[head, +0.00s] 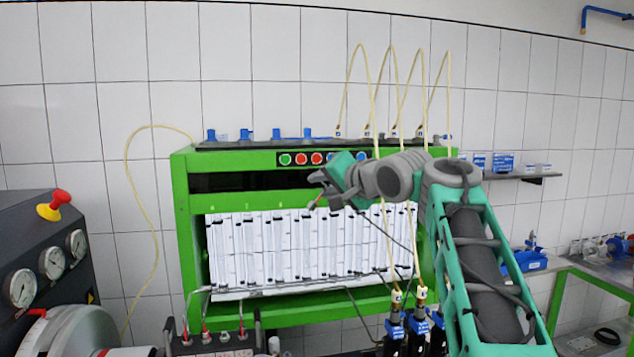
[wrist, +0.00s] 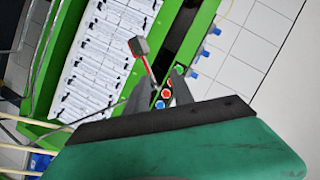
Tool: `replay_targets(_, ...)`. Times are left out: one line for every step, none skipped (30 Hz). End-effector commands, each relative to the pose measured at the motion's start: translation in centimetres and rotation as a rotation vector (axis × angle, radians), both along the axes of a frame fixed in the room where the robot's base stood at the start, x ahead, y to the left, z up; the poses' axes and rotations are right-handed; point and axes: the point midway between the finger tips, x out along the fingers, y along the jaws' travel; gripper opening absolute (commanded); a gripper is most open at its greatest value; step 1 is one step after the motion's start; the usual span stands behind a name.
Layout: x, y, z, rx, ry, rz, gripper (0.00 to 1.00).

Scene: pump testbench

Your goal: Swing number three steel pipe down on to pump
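My gripper (head: 316,192) is raised in front of the green bench, below its button panel. A grey block on a red-edged stem (wrist: 140,47) shows by one finger. Thin bent steel pipes (head: 350,291) run along the bench's lower front, well below my gripper. I cannot tell which is number three. Black and blue pump-like units (head: 394,325) stand at the bottom, partly cut off by the frame and my arm.
The green bench (head: 180,220) holds a row of white gauge tubes (head: 300,245). Yellow hoses (head: 375,90) arch above and hang down to the black and blue units. A dark console with dials (head: 50,262) stands at the left. A wall shelf (head: 530,177) is at the right.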

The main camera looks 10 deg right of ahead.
Motion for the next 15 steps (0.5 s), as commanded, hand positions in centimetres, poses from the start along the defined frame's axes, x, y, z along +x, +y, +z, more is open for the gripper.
replay_targets(0.05,-0.01,-0.02,0.0,-0.001,-0.001,0.29)
replay_targets(0.04,-0.03,-0.03,0.0,-0.001,-0.001,0.29)
replay_targets(0.04,-0.04,-0.03,0.0,-0.001,-0.001,0.29)
replay_targets(0.03,-0.05,-0.04,0.0,-0.001,-0.001,0.29)
replay_targets(0.03,-0.05,-0.04,0.0,-0.001,-0.001,0.29)
replay_targets(0.02,-0.04,-0.05,0.0,-0.001,-0.001,0.27)
replay_targets(0.02,-0.03,-0.04,0.0,-0.001,-0.001,0.25)
replay_targets(0.02,-0.03,-0.04,0.0,-0.001,-0.001,0.22)
replay_targets(0.01,-0.01,-0.04,0.0,0.0,0.0,0.19)
replay_targets(0.01,-0.01,-0.04,0.0,0.0,0.0,0.17)
replay_targets(0.01,0.0,-0.04,0.0,0.0,0.0,0.14)
replay_targets(0.01,0.0,-0.04,0.0,0.0,0.0,0.11)
replay_targets(0.0,0.0,-0.04,0.0,0.0,0.0,0.08)
replay_targets(0.0,0.01,-0.04,0.0,0.0,0.0,0.06)
replay_targets(0.0,0.01,-0.04,0.0,0.0,0.0,0.03)
